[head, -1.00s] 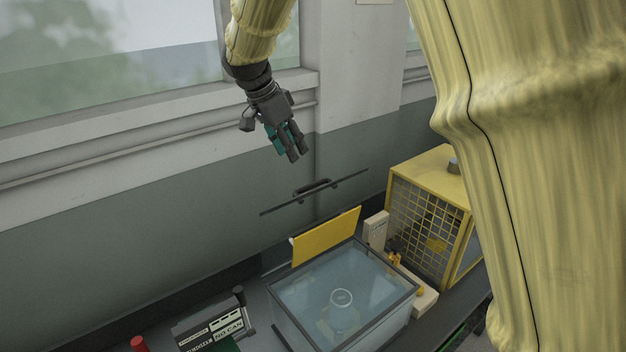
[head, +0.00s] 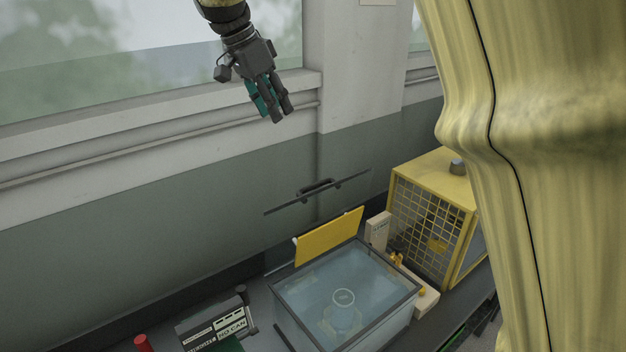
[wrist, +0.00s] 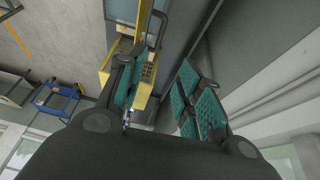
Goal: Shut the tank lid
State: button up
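The tank (head: 383,325) is a clear box with a dark rim, low in the head view, and a pale ring shows inside it. Behind it, a thin dark edge with a handle (head: 318,187) slants above a yellow panel (head: 330,237). This looks like the raised lid, seen nearly edge-on; its join to the tank cannot be made out. My gripper (head: 270,112) hangs high above and left of the handle, apart from it, fingers downward. In the wrist view my gripper (wrist: 160,95) has its teal-padded fingers spread with nothing between them.
A yellow mesh cage (head: 428,222) stands right of the tank, with a pale box (head: 378,230) between them. A labelled black-and-white unit (head: 213,322) and a red cylinder (head: 142,343) are at left. The wall and window ledge (head: 150,125) lie close behind my gripper.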

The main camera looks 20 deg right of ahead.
aim_at(312, 245)
jog(key=k, duration=1)
